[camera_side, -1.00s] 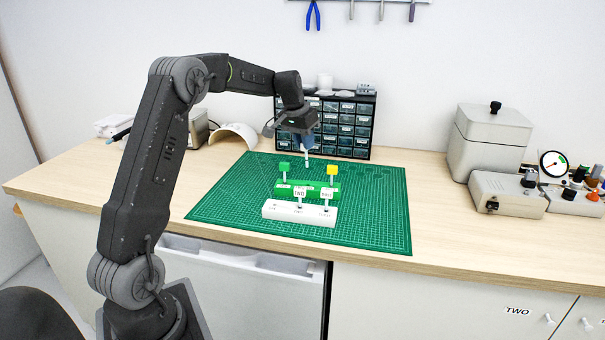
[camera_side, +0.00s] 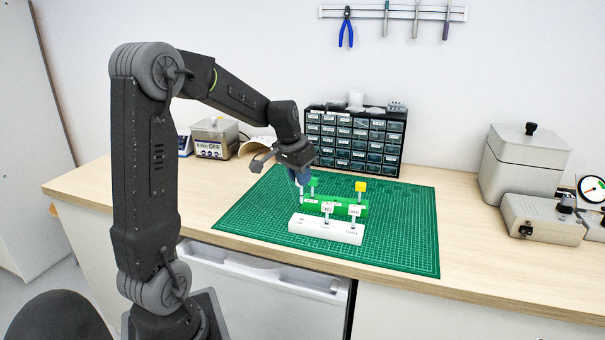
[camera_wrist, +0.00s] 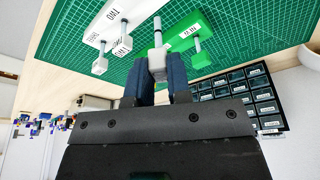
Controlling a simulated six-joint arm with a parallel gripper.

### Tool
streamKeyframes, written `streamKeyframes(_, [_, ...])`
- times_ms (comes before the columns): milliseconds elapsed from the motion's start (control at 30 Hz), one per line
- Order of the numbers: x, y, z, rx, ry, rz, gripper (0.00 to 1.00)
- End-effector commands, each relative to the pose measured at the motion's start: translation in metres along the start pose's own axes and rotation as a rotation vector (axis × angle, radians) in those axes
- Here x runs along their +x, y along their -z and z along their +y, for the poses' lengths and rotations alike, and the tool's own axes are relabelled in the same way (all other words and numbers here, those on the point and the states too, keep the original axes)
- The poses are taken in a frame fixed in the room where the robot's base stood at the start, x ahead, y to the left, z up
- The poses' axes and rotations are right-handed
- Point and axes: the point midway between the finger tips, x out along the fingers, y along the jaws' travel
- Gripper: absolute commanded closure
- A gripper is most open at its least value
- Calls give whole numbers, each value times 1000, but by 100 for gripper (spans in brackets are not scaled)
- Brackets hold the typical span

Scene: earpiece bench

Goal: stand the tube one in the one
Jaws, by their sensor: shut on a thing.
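My gripper (camera_side: 300,176) is shut on a pale, slim tube (camera_side: 301,192), which hangs roughly upright, tip down. In the wrist view the blue fingers (camera_wrist: 155,82) pinch the tube's light grey head (camera_wrist: 157,62); no label on it is readable. The white block (camera_side: 308,228) lies in front on the mat. Its left position, with small lettering, has no tube in it. Tubes flagged TWO (camera_side: 327,208) and THREE (camera_side: 355,210) stand in its middle and right. The held tube is above and behind the left end; the gap is hard to judge.
A green block (camera_side: 347,204) behind the white one holds a green-headed tube (camera_side: 313,183), close beside my gripper, and a yellow-headed tube (camera_side: 361,187). A drawer cabinet (camera_side: 355,140) stands behind. The green mat (camera_side: 400,235) is clear at the right.

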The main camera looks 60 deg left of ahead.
Motion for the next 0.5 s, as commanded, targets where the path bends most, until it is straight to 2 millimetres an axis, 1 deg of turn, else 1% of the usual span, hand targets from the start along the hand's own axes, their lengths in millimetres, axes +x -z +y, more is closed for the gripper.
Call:
streamKeyframes(233, [7, -2, 0, -1, -1, -1, 100])
streamKeyframes(500, [28, -8, 0, -1, -1, -1, 100])
